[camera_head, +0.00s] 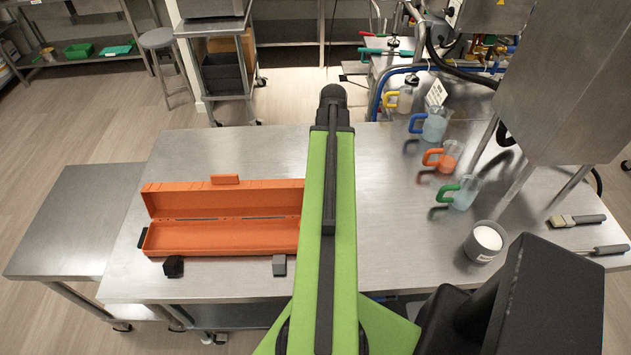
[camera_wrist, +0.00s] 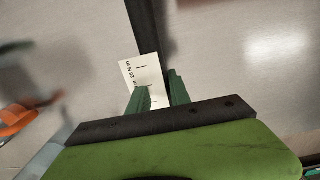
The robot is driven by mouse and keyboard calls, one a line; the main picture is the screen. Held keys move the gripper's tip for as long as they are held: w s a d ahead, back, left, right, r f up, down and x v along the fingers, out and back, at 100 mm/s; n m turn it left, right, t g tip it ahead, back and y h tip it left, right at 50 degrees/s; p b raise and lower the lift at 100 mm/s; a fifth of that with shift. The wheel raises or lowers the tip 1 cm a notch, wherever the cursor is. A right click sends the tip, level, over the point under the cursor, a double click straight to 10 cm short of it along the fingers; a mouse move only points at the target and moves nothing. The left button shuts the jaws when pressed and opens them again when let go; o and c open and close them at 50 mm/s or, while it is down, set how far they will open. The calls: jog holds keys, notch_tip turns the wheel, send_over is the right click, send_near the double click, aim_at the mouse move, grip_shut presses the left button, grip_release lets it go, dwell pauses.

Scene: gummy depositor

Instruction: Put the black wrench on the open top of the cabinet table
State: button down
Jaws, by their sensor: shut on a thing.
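In the wrist view, my gripper (camera_wrist: 157,92) shows two green fingers close together around a narrow space. A dark bar (camera_wrist: 146,28), which looks like the black wrench, runs from between the fingertips to the top edge. A white card with printed marks (camera_wrist: 140,70) lies beside it, partly behind the left finger. In the head view, my arm hides the gripper and the wrench. A low steel table (camera_head: 75,215) with a bare top stands at the left, and a steel cart (camera_head: 212,27) stands at the back. I cannot tell which is the cabinet table.
The large steel table (camera_head: 240,150) holds an open orange case (camera_head: 222,238), several jugs including one with an orange handle (camera_head: 445,156), a white-filled cup (camera_head: 483,242) and a brush (camera_head: 577,220). A steel machine (camera_head: 565,85) stands at the right. The table's back left is clear.

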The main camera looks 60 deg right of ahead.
jog(key=w+f, duration=0.1)
jog(key=w, duration=0.1)
jog(key=shift+w+a+f+b, duration=0.2)
jog(key=shift+w+f+b, duration=0.15)
jog(key=shift+b, duration=0.05)
notch_tip(320, 180, down, 4)
jog(key=b, duration=0.4)
jog(key=shift+f, duration=0.2)
jog(key=c, duration=1.2)
grip_release()
jog(key=shift+r, duration=0.1)
jog(key=shift+r, duration=0.1)
notch_tip(320, 180, up, 12)
jog(key=p, duration=1.2)
jog(key=shift+r, duration=0.1)
